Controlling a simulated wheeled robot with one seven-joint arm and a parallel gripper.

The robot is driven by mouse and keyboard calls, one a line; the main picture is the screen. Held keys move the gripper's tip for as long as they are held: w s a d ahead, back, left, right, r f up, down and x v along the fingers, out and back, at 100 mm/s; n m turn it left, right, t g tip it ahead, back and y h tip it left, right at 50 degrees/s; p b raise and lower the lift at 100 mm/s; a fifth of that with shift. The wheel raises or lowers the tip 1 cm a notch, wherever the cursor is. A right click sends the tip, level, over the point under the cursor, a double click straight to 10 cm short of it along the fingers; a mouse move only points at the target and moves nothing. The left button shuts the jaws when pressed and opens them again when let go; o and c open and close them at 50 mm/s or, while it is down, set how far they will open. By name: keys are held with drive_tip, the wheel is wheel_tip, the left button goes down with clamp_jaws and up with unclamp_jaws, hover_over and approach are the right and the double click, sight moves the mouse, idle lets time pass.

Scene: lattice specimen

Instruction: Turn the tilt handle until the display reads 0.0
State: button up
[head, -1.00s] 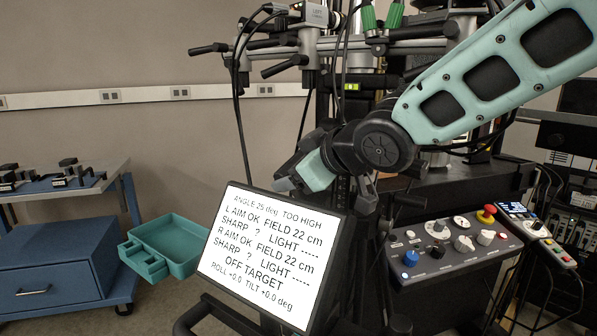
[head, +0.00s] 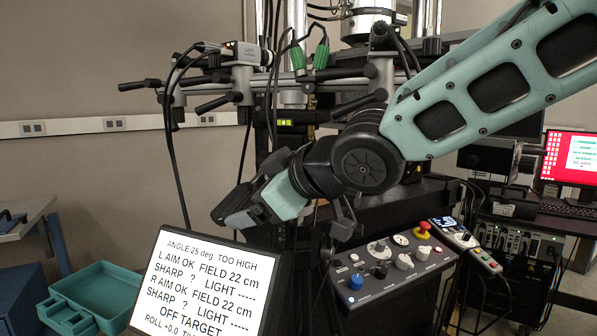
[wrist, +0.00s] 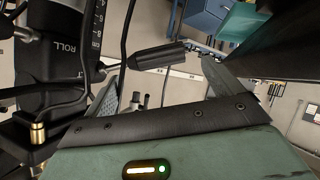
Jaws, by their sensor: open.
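My gripper (head: 232,208) is open, just above the display (head: 205,285) in the head view. The display reads "ANGLE 25 deg TOO HIGH", both aims OK and "OFF TARGET". Its bottom line starts "ROLL +0.0"; the tilt value is cut off by the frame edge. In the wrist view, a black handle (wrist: 157,57) sticks out to the right beside a partly hidden label ending in "LT". It lies in front of the gap between my spread fingers (wrist: 175,75), and no finger grips it. A "ROLL" label (wrist: 66,48) shows above left.
A control panel (head: 395,265) with coloured knobs stands right of the display. A teal tray (head: 95,290) is at lower left, and a red-bordered monitor (head: 567,160) at right.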

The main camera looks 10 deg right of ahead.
drive_tip(key=p+v, duration=0.4)
drive_tip(key=v, duration=0.6)
idle(2.1)
